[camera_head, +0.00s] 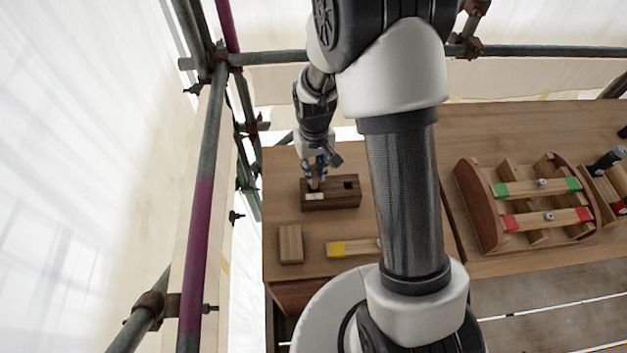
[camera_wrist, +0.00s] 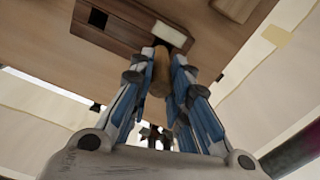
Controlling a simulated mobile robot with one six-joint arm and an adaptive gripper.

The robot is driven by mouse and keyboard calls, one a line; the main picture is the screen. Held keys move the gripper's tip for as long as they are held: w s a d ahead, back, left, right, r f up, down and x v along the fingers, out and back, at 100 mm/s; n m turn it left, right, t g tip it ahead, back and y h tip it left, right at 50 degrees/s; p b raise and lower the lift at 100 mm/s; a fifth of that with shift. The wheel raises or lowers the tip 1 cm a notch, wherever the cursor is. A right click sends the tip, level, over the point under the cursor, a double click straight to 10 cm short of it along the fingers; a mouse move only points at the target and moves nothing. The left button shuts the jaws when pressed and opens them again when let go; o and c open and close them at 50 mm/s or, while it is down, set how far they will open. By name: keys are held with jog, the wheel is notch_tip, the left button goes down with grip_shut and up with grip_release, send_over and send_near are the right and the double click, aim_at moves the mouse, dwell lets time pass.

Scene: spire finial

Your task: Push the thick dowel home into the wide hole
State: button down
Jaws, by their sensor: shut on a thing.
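The dark wooden block (camera_head: 345,199) lies on the workbench, with a pale label (camera_head: 314,197) at its left front. A dark square hole (camera_head: 347,185) is open in the right part of its top. My gripper (camera_head: 317,178) is over the block's left part, shut on the thick dowel (camera_head: 314,185). In the wrist view, my gripper (camera_wrist: 163,58) has its blue fingers on both sides of the tan dowel (camera_wrist: 161,75), whose far end meets the block (camera_wrist: 120,30) beside the label (camera_wrist: 172,36). The fingers hide that end, so I cannot tell how deep it sits.
A small wooden block (camera_head: 291,244) and a yellow-ended wooden bar (camera_head: 350,248) lie in front. A curved-sided wooden rack (camera_head: 478,205) with green- and red-ended bars stands right. Scaffold poles (camera_head: 208,150) rise at the left. Bare bench (camera_head: 285,170) lies left of the block.

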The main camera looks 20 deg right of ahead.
aim_at(314, 188)
notch_tip(314, 188, down, 5)
jog(key=shift+f+b, duration=0.1)
jog(key=shift+b, duration=0.35)
jog(key=shift+s+f+b, duration=0.2)
jog(key=shift+f+b, duration=0.35)
jog(key=shift+f, duration=0.1)
jog(key=c, duration=1.9)
grip_release()
jog(key=shift+c, duration=0.2)
jog(key=shift+o, duration=1.3)
jog(key=shift+w, duration=0.15)
jog(key=shift+o, duration=0.8)
jog(key=shift+r, duration=0.1)
